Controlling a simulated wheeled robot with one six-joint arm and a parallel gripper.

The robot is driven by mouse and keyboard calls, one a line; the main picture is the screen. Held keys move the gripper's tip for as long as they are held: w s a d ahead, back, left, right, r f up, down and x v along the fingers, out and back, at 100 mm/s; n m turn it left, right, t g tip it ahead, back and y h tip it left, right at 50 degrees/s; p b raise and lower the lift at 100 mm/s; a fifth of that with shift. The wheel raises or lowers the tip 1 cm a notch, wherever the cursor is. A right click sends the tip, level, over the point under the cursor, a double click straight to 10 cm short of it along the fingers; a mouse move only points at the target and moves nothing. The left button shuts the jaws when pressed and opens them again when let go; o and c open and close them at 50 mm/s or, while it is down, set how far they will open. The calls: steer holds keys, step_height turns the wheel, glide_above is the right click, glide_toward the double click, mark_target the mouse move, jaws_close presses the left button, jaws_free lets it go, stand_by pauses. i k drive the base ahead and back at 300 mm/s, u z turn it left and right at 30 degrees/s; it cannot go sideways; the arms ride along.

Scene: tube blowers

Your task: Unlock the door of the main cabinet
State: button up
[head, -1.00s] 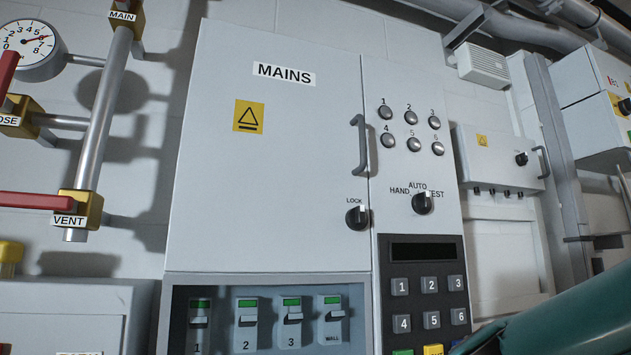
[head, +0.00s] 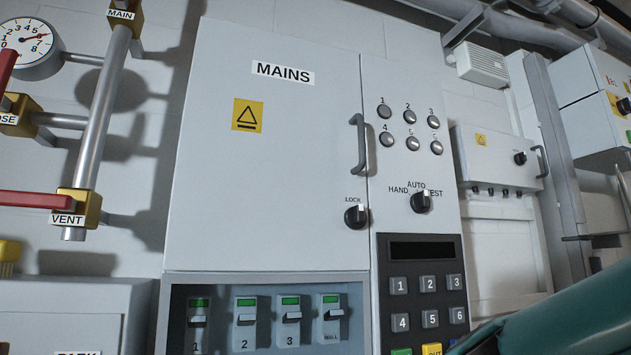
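The main cabinet's door (head: 265,170), a light grey panel labelled MAINS, is closed flush in the head view. Its vertical grey handle (head: 359,145) is at the door's right edge. Below the handle is the black lock knob (head: 356,216), marked LOCK on its upper left. The knob's pale mark points up, slightly right. My gripper is out of view; only part of my teal arm shows at the lower right, apart from the knob in the picture.
Right of the door are round numbered buttons (head: 411,143), a HAND/AUTO/TEST knob (head: 422,202) and a keypad (head: 428,300). Breaker switches (head: 267,317) sit below the door. Pipes with red-handled valves (head: 78,207) stand at left. A smaller cabinet (head: 495,160) hangs at right.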

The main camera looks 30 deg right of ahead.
mark_target(355, 218)
steer(key=k, duration=1.1)
steer(key=z, duration=0.25)
steer(key=i, duration=0.5)
